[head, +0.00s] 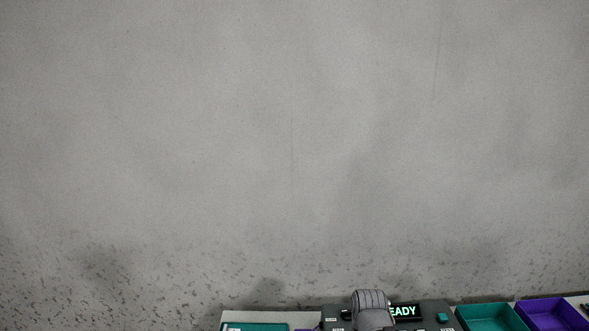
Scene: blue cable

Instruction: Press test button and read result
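A dark test unit (428,311) shows at the bottom edge, cut off by the frame. Its display (404,311) shows green letters reading "EADY"; the left end is hidden behind a grey rounded part of my arm. A small teal button-like square (442,317) sits on the unit to the right of the display; I cannot read a label on it. A dark socket-like part (346,314) is on the unit left of the arm. My gripper's fingers are not visible. No blue cable can be made out.
A teal tray (490,308) and a purple tray (551,302) stand to the right of the unit. Another teal item (255,327) lies at the lower left on a pale surface. A bare grey speckled wall (280,150) fills most of the view.

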